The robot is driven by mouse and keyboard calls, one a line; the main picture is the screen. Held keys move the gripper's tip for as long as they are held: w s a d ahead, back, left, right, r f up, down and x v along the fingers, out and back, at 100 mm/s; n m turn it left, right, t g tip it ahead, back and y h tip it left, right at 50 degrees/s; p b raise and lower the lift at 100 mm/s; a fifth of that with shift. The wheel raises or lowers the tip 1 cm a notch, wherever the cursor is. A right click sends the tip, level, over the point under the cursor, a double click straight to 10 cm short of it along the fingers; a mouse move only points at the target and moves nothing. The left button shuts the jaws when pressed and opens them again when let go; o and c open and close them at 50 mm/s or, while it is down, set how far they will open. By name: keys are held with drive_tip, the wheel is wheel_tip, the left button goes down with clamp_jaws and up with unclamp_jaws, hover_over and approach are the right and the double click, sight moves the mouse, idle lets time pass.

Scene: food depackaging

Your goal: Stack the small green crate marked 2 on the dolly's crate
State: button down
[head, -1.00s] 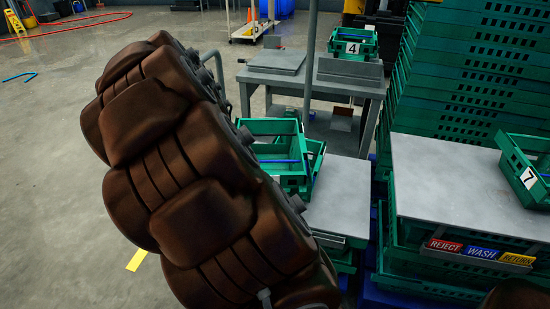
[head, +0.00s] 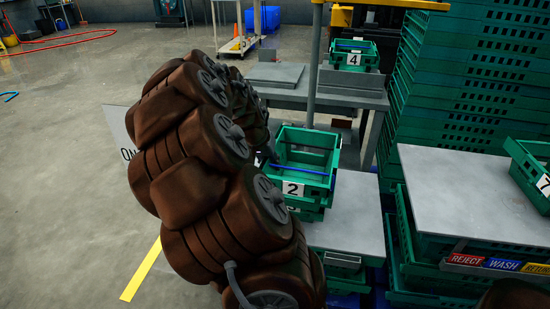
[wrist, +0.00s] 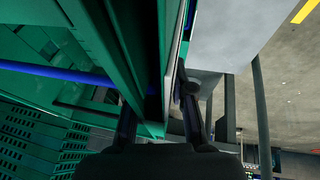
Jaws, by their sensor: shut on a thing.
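The small green crate marked 2 (head: 318,178) is in the middle of the head view, open side up and about level, with a blue bar across it. It is directly over another green crate (head: 312,214) at the grey table's near left; I cannot tell whether they touch. In the wrist view, my gripper (wrist: 160,108) is shut on a green crate wall (wrist: 105,55), one finger on each side. In the head view my brown-covered arm hides most of the gripper, which meets the crate's left side.
A grey tabletop (head: 352,215) has free room right of the crates. Tall green crate stacks (head: 455,95) stand at right, beside a grey top (head: 450,195) with a crate marked 7 (head: 530,175). A grey post (head: 313,70) rises behind.

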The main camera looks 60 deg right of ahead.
drive_tip(key=shift+w+d+f, duration=0.7)
drive_tip(key=shift+d, duration=0.6)
drive_tip(key=shift+w+d+f, duration=0.65)
drive_tip(key=shift+d+f, duration=0.05)
drive_tip(key=shift+d, duration=0.55)
drive_tip(key=shift+w+d+f, duration=0.7)
drive_tip(key=shift+d, duration=0.6)
drive_tip(key=shift+f, duration=0.1)
drive_tip(key=c, duration=1)
unclamp_jaws()
